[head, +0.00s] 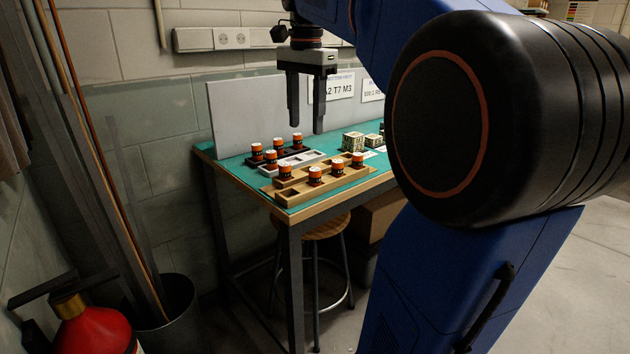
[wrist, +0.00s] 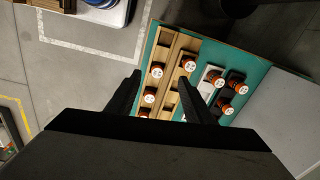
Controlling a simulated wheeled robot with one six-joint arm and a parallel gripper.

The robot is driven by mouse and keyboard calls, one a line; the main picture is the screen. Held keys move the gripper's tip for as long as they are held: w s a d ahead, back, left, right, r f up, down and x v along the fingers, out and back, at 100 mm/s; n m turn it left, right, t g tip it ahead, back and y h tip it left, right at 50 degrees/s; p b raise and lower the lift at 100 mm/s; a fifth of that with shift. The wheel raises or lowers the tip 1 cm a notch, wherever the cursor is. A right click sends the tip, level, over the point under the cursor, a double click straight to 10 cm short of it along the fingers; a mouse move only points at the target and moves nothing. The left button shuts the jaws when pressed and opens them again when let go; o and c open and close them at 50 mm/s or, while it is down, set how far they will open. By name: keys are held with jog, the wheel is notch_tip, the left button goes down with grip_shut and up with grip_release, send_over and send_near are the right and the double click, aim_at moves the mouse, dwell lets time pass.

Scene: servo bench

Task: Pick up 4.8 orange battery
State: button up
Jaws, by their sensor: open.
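Several orange batteries with white tops and dark lower bands stand in trays on the green bench top (head: 232,167). In the head view some stand in the wooden trays at the front, such as one battery (head: 315,176), one (head: 270,158) stands at the white tray, and others, such as one battery (head: 297,140), stand in the dark tray at the back. Their labels are too small to read, so I cannot tell which is 4.8. My gripper (head: 305,130) is open and empty above the trays, fingers pointing down. The wrist view shows its fingers (wrist: 158,105) apart over the wooden trays (wrist: 166,36).
A grey panel (head: 235,112) with printed signs (head: 336,87) stands behind the trays. Patterned blocks (head: 353,141) sit at the right of the bench. A stool (head: 318,228) stands under the bench. A fire extinguisher (head: 95,330) and a bin (head: 175,315) stand at the left.

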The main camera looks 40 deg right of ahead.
aim_at(314, 170)
jog(key=w+d+r+m, duration=0.1)
jog(key=d+r+m, duration=0.1)
jog(key=d+r, duration=0.1)
jog(key=shift+g, duration=0.3)
notch_tip(314, 170, down, 18)
jog(key=shift+d+r, duration=0.1)
jog(key=shift+r, duration=0.15)
grip_shut()
dwell(0.3)
